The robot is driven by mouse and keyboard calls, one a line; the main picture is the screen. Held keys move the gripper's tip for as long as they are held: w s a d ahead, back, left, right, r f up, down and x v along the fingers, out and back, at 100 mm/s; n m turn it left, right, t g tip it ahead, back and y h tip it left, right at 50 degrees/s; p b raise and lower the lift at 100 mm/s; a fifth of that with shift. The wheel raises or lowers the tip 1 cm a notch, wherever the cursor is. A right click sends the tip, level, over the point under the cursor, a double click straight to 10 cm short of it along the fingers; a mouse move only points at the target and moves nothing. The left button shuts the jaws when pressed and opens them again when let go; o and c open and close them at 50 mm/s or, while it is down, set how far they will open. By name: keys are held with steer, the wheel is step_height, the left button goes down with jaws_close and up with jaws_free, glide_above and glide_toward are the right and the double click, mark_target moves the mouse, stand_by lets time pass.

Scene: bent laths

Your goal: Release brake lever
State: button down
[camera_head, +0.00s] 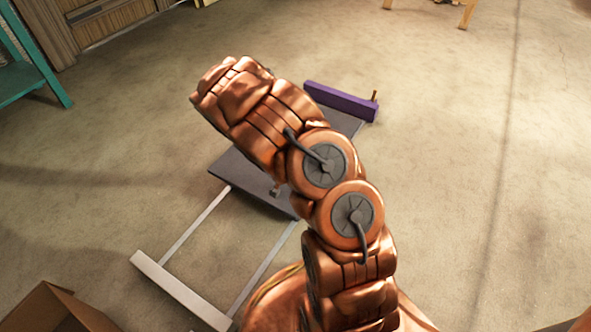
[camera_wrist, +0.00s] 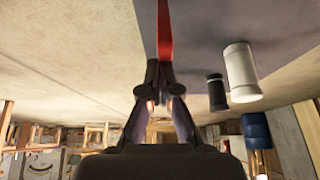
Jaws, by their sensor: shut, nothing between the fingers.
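A long narrow red piece, which looks like the brake lever (camera_wrist: 163,28), runs up to the top edge of the wrist view. My gripper (camera_wrist: 165,66) has its dark fingers drawn together right at the lower end of this piece, with nothing held between them. Whether the tips touch it I cannot tell. In the head view a flat dark trolley (camera_head: 245,178) lies on the floor, partly covered by my copper arm. My gripper and the red piece are hidden there.
The trolley has a pale handle bar (camera_head: 178,290) at the near end and a purple block (camera_head: 340,101) at the far end. A teal frame (camera_head: 38,62) stands upper left, a cardboard box (camera_head: 52,308) lower left. The floor at right is clear. A white cylinder (camera_wrist: 241,72) shows in the wrist view.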

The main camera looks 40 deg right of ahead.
steer(key=shift+s+a+f+p, duration=0.15)
steer(key=shift+s+a+f, duration=0.1)
steer(key=shift+a, duration=0.35)
steer(key=shift+s+a+f+p, duration=0.1)
steer(key=shift+s+a+f, duration=0.15)
steer(key=shift+a, duration=0.4)
steer(key=shift+s+a+f+p, duration=0.15)
steer(key=shift+s+a+f, duration=0.1)
steer(key=shift+a, duration=0.35)
steer(key=shift+s, duration=0.1)
